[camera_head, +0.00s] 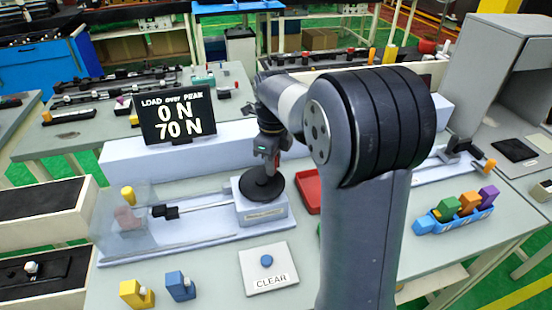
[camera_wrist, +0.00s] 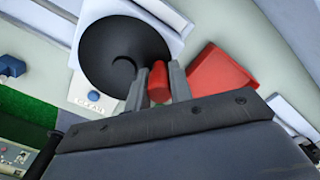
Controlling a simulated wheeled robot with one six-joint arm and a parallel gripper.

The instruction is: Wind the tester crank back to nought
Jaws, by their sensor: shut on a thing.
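The tester's crank is a black disc (camera_head: 262,187) on top of a pale block (camera_head: 262,214) at the middle of the bench. In the wrist view the crank disc (camera_wrist: 122,52) fills the upper left, with a red handle (camera_wrist: 158,82) near its rim. My gripper (camera_head: 268,158) reaches down over the disc. In the wrist view its two fingers (camera_wrist: 158,86) stand on either side of the red handle, shut on it. The display (camera_head: 173,115) reads "LOAD over PEAK", 0 N above 70 N. A rod (camera_head: 195,207) runs left from the block to a clear guard (camera_head: 125,225).
A CLEAR button panel (camera_head: 268,267) lies in front of the tester. Yellow (camera_head: 136,294) and blue (camera_head: 180,286) clips stand at the front left. A red tray (camera_head: 308,190) is right of the crank, partly behind my arm. A blue rack (camera_head: 452,219) holds coloured clips at right.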

